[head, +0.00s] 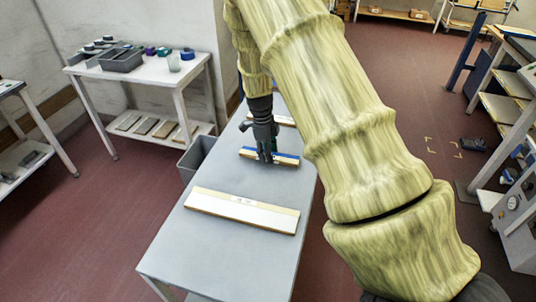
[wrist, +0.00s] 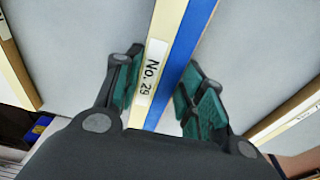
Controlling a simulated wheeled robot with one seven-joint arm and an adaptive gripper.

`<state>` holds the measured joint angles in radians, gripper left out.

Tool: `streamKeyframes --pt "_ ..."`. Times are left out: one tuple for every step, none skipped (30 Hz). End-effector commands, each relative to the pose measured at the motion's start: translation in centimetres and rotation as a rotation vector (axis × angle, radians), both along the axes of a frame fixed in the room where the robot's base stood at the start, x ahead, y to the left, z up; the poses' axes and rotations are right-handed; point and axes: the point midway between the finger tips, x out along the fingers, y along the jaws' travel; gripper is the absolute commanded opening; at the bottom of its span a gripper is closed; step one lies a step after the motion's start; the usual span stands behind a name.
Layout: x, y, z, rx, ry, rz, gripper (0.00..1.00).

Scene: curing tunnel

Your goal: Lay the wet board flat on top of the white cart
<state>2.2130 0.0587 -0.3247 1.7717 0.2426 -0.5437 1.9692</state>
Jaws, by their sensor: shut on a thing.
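A narrow board with a blue face and a cream edge (head: 286,158) is at the middle of the long grey table (head: 215,255). In the wrist view, the board (wrist: 188,45) carries a "No. 29" label and passes between the green finger pads. My gripper (head: 267,157) points down and is shut on this board; it also shows in the wrist view (wrist: 157,88). I cannot tell whether the board touches the table. A white-topped stand (head: 140,72), perhaps the white cart, is at the upper left, apart from the gripper. Whether the blue face is wet cannot be seen.
A white board (head: 243,210) lies nearer on the table, and another (head: 286,121) lies farther back, partly behind my arm. The white-topped stand holds a grey tray (head: 122,60) and several small items. A grey bin (head: 197,158) stands between it and the table.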

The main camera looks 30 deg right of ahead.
Motion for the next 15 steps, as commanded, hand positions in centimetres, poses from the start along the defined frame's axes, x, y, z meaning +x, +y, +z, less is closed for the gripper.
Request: streamKeyframes --pt "-0.1 0.0 -0.3 0.002 0.002 -0.001 0.15" --pt "-0.1 0.0 -0.6 0.001 0.001 -0.001 0.15" --pt "-0.1 0.0 -1.0 0.001 0.001 -0.001 0.15" --pt "-0.1 0.0 -1.3 0.001 0.001 -0.001 0.15" --pt "-0.1 0.0 -1.5 0.001 0.001 -0.001 0.15" --pt "-0.1 0.0 -1.7 0.0 0.0 -0.001 0.15" --pt "-0.1 0.0 -1.9 0.0 0.0 -0.001 0.15" --pt "-0.1 0.0 -1.9 -0.001 -0.001 0.0 0.15" --pt "-0.1 0.0 -2.0 -0.001 -0.001 -0.001 0.15" --pt "-0.1 0.0 -2.0 -0.001 -0.001 0.0 0.15" --pt "0.0 0.0 -2.0 -0.001 -0.001 -0.001 0.15" --pt "-0.1 0.0 -2.0 -0.001 -0.001 -0.001 0.15" --pt "-0.1 0.0 -2.0 -0.001 -0.001 -0.001 0.15" --pt "-0.1 0.0 -2.0 -0.001 -0.001 -0.001 0.15" --pt "-0.1 0.0 -2.1 -0.001 -0.001 -0.001 0.15"
